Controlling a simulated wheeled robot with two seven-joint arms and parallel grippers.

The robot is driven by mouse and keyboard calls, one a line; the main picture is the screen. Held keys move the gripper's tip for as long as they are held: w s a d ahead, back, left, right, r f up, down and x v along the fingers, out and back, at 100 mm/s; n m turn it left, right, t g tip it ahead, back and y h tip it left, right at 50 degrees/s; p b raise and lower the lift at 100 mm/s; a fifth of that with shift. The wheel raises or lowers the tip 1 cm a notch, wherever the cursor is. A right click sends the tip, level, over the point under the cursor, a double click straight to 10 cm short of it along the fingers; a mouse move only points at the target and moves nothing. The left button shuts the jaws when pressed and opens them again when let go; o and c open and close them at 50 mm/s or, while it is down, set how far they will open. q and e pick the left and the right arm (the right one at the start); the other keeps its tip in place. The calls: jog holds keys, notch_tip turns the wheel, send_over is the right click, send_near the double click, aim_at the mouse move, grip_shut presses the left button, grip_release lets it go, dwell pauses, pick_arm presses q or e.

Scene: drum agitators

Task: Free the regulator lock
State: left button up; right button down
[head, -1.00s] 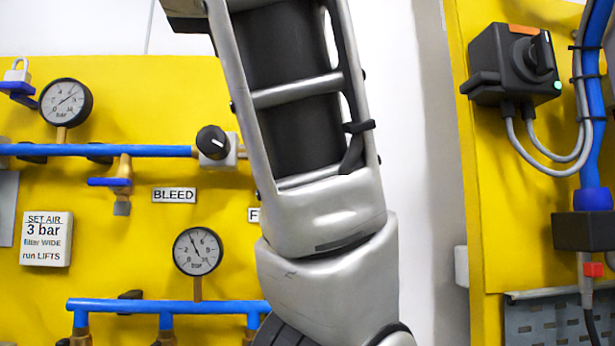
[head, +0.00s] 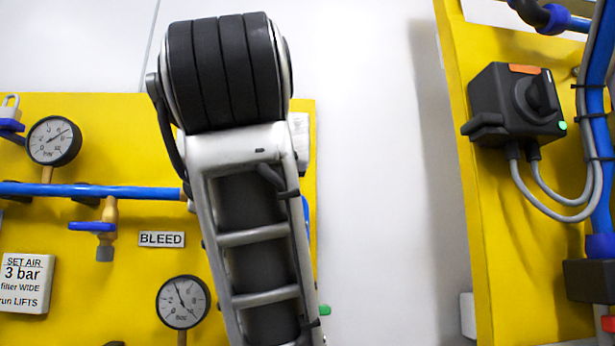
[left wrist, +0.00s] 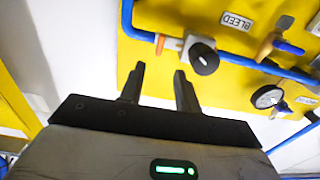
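The regulator shows in the left wrist view as a black knob (left wrist: 204,58) with a pale mark, on a light grey body (left wrist: 181,45) in the blue pipe. In the head view my arm now hides the knob. My left gripper (left wrist: 159,70) is open and empty, its two fingers apart. The knob lies just to the right of and beyond the fingertips in the wrist picture, and no contact shows. In the head view my arm fills the middle and its gripper is out of frame. My right gripper is in neither view.
The yellow panel carries blue pipes, an upper gauge (head: 54,141), a lower gauge (head: 183,302), a BLEED label (head: 162,239) and a blue-handled valve (head: 92,227). A pale padlock (head: 10,107) is at far left. A black rotary switch (head: 518,103) is at right.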

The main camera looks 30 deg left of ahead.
pick_arm(q)
jog(key=p+x, duration=0.2)
jog(key=x, duration=0.7)
jog(key=shift+w, duration=0.15)
grip_shut()
